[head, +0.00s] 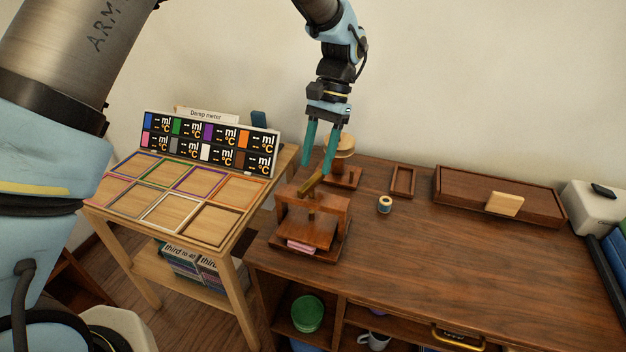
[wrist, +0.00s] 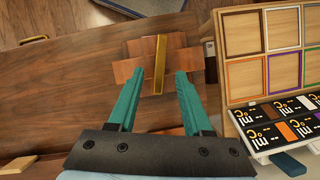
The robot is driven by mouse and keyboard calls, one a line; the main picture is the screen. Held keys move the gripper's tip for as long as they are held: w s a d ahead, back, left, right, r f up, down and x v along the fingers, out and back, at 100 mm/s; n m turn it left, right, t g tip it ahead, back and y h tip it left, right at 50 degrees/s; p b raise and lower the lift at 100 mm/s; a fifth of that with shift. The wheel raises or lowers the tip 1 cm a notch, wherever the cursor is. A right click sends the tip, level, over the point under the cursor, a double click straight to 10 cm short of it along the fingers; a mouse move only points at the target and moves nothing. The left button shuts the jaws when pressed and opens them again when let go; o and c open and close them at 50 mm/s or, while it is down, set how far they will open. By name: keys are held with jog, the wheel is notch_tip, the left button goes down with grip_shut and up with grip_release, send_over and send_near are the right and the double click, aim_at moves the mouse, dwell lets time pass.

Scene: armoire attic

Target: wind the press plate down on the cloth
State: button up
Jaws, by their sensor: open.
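The wooden press (head: 325,258) stands at the left end of the dark desk, with a brass bar handle (head: 312,182) on top of its frame. The press plate (head: 304,232) lies low in the frame, and a pink cloth (head: 300,246) shows under its front edge. Whether the plate touches the cloth is unclear. My gripper (head: 319,162) is open and empty above the press, pointing down. In the wrist view the brass bar (wrist: 160,64) lies ahead of and between the teal fingertips (wrist: 157,78), touching neither. The cloth is hidden there.
Behind the press stands a wooden stand with a round top (head: 344,145). A small spool (head: 384,204), an open tray (head: 403,181) and a long wooden box (head: 497,197) are on the desk. The damp meter table (head: 187,195) stands left. The desk's front middle is clear.

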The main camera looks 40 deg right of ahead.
jog(key=v, duration=0.5)
jog(key=shift+b, duration=0.4)
jog(key=w+a+n+h, duration=0.1)
jog(key=w+a+n, duration=0.2)
jog(key=w+a, duration=0.5)
jog(key=w+a+n+h, duration=0.25)
jog(key=w+a, duration=0.25)
jog(key=a, duration=0.7)
jog(key=s+a+n+t, duration=0.3)
jog(key=a+n, duration=0.4)
jog(key=a, duration=1.7)
jog(key=shift+s+a+f+n+h, duration=0.35)
jog(key=shift+s+f+h, duration=0.1)
jog(key=shift+s, duration=0.3)
jog(key=shift+r, duration=0.1)
